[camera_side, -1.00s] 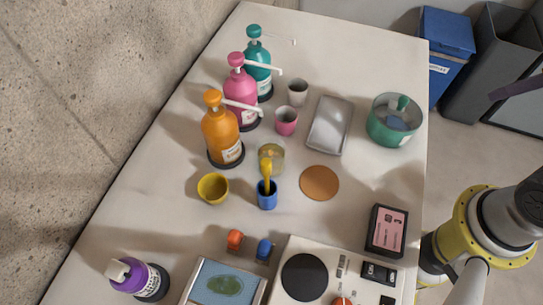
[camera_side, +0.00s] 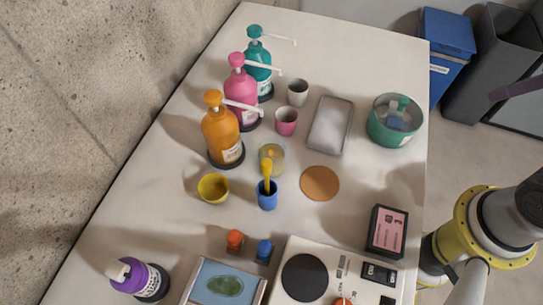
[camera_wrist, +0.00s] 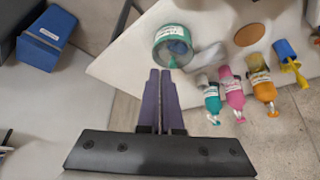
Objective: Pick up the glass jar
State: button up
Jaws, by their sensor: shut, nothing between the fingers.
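The glass jar (camera_side: 271,157) looks like a small clear vessel with a yellowish tint, upright on the table between the orange pump bottle (camera_side: 222,130) and the round cork disc (camera_side: 320,183). A yellow-handled tool in a blue cup (camera_side: 267,196) stands just in front and partly covers it. In the wrist view the jar (camera_wrist: 257,62) shows small, behind the orange bottle's base. My gripper (camera_wrist: 160,72) has purple fingers, shut and empty, off the table's edge and well away from the jar.
Pink (camera_side: 240,92) and teal (camera_side: 258,65) pump bottles stand beside the orange one. A yellow bowl (camera_side: 213,188), pink cup (camera_side: 286,121), metal tray (camera_side: 330,126) and green pot (camera_side: 395,121) surround the area. A hotplate (camera_side: 325,280) is at the front. Blue bin (camera_side: 445,45) stands off the table.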

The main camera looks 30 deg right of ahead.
jog(key=o, duration=1.5)
